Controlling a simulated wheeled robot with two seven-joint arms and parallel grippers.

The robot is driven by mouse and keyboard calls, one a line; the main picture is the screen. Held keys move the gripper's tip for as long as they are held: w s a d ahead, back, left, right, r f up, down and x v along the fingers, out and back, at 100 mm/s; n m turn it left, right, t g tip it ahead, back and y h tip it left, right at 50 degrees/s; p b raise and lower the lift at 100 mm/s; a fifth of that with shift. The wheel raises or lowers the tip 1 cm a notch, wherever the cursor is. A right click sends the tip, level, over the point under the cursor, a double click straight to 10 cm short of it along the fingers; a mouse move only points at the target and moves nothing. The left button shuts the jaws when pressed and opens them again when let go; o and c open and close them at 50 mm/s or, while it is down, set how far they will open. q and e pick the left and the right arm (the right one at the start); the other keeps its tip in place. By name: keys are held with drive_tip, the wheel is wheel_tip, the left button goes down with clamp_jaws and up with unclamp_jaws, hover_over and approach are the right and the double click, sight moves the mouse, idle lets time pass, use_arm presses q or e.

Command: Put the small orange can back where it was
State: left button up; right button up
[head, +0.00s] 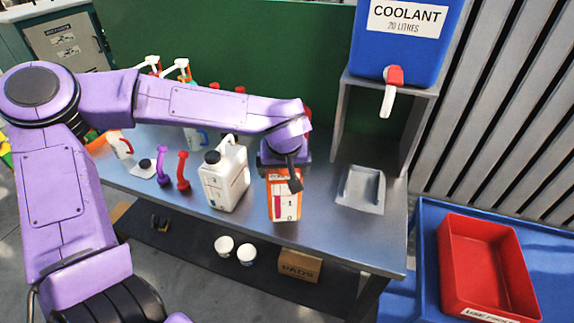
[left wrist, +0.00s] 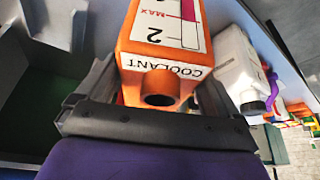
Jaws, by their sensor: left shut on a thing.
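The small orange can (head: 284,198), with a white level label, is at the front middle of the metal bench. My left gripper (head: 284,170) is shut on it near its top. In the left wrist view the can (left wrist: 158,52) sits between the fingers of the left gripper (left wrist: 150,88), with "COOLANT" lettering and its open round spout facing the camera. I cannot tell whether its base touches the bench. My right gripper is not in view.
A white jug (head: 224,180) with a black cap stands just left of the can. A grey metal tray (head: 361,190) lies to the right, under the blue coolant tank (head: 400,50) with its red tap. A red bin (head: 485,262) is at the far right.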

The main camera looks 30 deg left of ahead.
use_arm(q)
drive_tip(key=shift+w+a+f, duration=0.35)
drive_tip(key=x, duration=0.4)
drive_tip(key=shift+s+d+f, duration=0.2)
drive_tip(key=shift+s, duration=0.1)
drive_tip(key=o, duration=1.7)
drive_tip(key=shift+s+f, duration=0.1)
drive_tip(key=shift+f, duration=0.05)
drive_tip(key=v, duration=1.2)
